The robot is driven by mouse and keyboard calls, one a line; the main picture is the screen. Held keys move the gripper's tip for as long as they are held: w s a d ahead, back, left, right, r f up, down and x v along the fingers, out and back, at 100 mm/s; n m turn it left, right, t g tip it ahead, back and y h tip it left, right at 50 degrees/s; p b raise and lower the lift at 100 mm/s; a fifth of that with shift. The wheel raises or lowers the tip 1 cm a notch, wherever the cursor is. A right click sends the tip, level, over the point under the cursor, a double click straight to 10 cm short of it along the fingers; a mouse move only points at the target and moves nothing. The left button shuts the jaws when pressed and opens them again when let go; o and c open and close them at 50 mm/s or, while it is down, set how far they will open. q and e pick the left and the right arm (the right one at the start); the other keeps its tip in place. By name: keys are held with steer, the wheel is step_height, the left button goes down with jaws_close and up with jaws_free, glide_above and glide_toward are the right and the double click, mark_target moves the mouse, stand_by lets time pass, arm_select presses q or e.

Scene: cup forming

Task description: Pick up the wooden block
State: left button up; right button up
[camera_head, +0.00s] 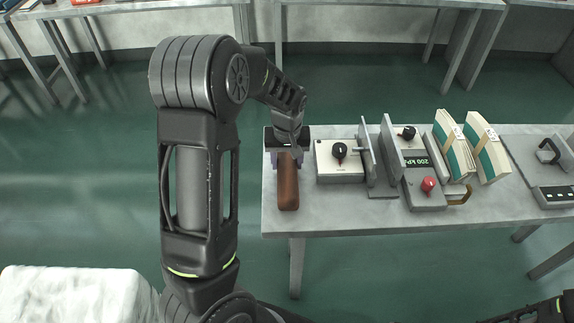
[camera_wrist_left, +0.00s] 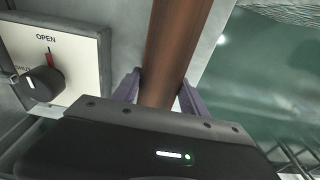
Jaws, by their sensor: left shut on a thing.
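The wooden block (camera_head: 288,184) is a long reddish-brown piece at the left end of the grey table (camera_head: 350,213). It also shows in the left wrist view (camera_wrist_left: 174,50), running up between the fingers. My left gripper (camera_head: 287,155) is over the block's far end, with purple fingers on either side of it. In the left wrist view my left gripper (camera_wrist_left: 160,95) is shut on the block. I cannot tell whether the block touches the table. The block's far end is hidden by the gripper. My right gripper is not in view.
A box with a black knob (camera_head: 339,160) stands just right of the block, its dial marked OPEN in the left wrist view (camera_wrist_left: 62,55). Further right are upright grey plates (camera_head: 390,145), a pressure unit with a red knob (camera_head: 425,190) and cream-and-green stacks (camera_head: 455,148). The table's left edge is close.

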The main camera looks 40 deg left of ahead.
mark_target(287, 160)
arm_select(q)
jaws_close()
steer(key=shift+w+r, duration=0.1)
step_height(287, 160, up, 10)
steer(key=shift+f+b, duration=0.1)
steer(key=shift+b, duration=0.35)
stand_by(0.7)
